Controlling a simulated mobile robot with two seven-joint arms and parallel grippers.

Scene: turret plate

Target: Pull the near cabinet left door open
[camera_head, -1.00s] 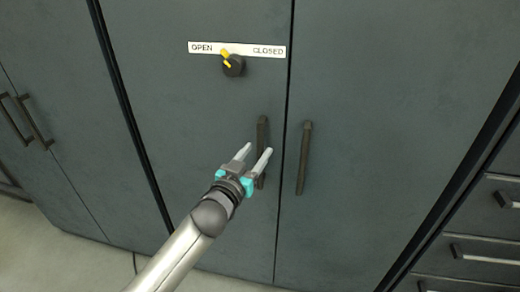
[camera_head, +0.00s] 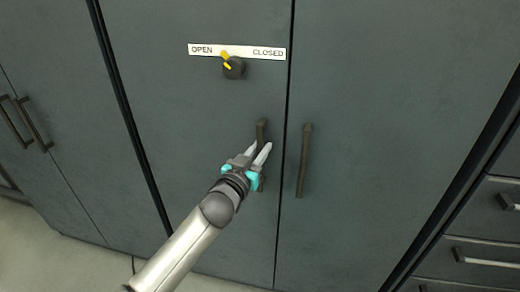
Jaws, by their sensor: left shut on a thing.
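The near cabinet left door (camera_head: 190,130) is dark grey and stands closed, flush with the right door (camera_head: 380,120). Its upright dark handle (camera_head: 262,130) sits near the seam between the two doors. My left gripper (camera_head: 260,150) is at this handle, with its two pale fingers on either side, shut on it. The gripper hides the middle of the handle; its top and a bit of its lower end show. My right gripper is not in view.
A black knob (camera_head: 234,68) with a yellow pointer, turned toward OPEN, sits below a white label (camera_head: 237,50). The right door's handle (camera_head: 304,160) is close beside my gripper. Drawers (camera_head: 480,250) stand at right, another cabinet (camera_head: 50,160) at left. Floor (camera_head: 40,245) shows below.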

